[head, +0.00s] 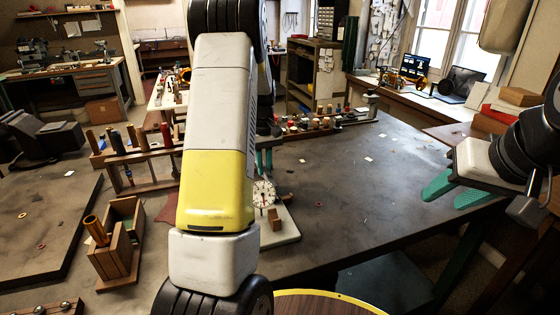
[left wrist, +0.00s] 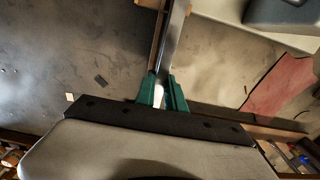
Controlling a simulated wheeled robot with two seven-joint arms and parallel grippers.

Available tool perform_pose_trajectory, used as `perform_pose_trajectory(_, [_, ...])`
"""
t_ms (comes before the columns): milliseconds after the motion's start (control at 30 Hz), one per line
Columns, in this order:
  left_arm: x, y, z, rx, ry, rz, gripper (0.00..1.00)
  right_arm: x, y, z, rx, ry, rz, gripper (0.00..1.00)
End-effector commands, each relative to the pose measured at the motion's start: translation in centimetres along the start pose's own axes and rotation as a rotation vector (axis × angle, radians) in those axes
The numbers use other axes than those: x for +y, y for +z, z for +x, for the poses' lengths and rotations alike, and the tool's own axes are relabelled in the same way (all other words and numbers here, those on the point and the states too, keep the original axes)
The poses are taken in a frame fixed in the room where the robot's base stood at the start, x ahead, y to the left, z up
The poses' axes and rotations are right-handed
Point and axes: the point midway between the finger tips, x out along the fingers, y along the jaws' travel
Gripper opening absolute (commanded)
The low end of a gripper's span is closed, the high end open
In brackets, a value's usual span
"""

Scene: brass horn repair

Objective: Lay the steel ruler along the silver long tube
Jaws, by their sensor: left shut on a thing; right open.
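My left gripper (left wrist: 161,85) is shut on a thin grey metal strip, which looks like the steel ruler (left wrist: 173,45). The strip runs away from the green fingers toward the top edge of the left wrist view. In the head view my left arm hides most of this gripper, and only a bit of green finger (head: 263,160) shows beside the arm; the ruler cannot be made out there. My right gripper (head: 455,190) is open and empty over the right side of the table. I cannot make out the silver long tube in either view.
A dial gauge (head: 263,192) on a pale base stands partly behind my left arm. A wooden box (head: 117,255) and a rack of tools (head: 140,152) stand left. Small parts line the table's back edge. The dark table (head: 350,190) is mostly clear at centre right.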

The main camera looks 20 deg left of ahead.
Motion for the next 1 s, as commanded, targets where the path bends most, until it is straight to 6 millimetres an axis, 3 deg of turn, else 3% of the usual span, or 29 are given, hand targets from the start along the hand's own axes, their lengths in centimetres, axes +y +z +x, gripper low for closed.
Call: perform_pose_trajectory(1000, [0.01,-0.03,0.51,0.001,0.001,0.000,0.00,0.00,0.00,0.00,0.000,0.000,0.000,0.43])
